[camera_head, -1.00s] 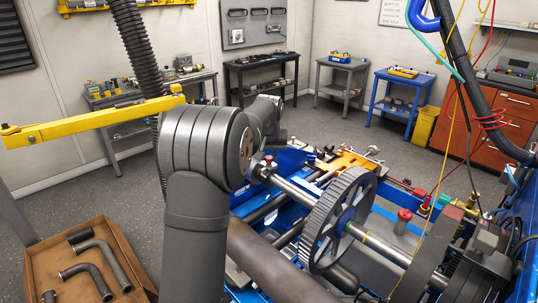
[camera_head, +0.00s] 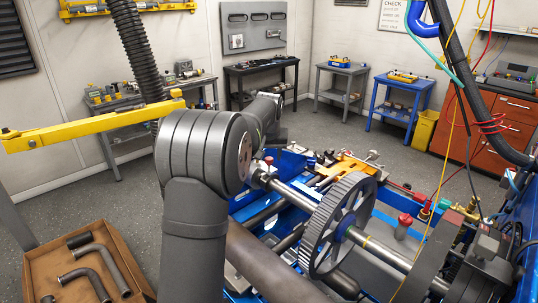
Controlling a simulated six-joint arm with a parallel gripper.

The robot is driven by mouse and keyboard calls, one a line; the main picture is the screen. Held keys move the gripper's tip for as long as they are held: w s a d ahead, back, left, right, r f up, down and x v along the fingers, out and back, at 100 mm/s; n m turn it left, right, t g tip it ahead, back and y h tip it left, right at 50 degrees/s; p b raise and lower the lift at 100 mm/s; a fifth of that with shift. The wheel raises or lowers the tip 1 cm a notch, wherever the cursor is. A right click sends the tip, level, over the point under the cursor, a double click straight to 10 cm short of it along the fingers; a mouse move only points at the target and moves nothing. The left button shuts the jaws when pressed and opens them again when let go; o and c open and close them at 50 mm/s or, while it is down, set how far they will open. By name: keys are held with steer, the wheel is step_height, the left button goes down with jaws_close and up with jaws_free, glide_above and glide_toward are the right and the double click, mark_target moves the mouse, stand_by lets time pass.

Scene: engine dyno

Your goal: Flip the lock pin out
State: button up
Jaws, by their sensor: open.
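No lock pin can be made out for certain. The blue engine stand (camera_head: 291,162) carries a steel shaft (camera_head: 295,194) with a large grey gear wheel (camera_head: 337,224). A red-topped knob (camera_head: 268,161) stands by the shaft's far end, just right of my arm. Another red-capped part (camera_head: 403,222) stands right of the gear. An orange-yellow plate (camera_head: 347,165) lies on the stand's far side. My grey arm reaches away over the stand's left side, and its far links end near the stand's far left corner. My gripper is hidden behind the arm.
A yellow beam (camera_head: 85,124) juts out at the left. A brown tray with bent pipes (camera_head: 92,268) is at the lower left. Hoses and wires hang at the right, near a black pole (camera_head: 478,93). Tables line the walls, with open floor before them.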

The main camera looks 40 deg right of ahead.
steer(key=v, duration=1.7)
steer(key=shift+r, duration=0.15)
steer(key=x, duration=1.7)
steer(key=shift+f, duration=0.85)
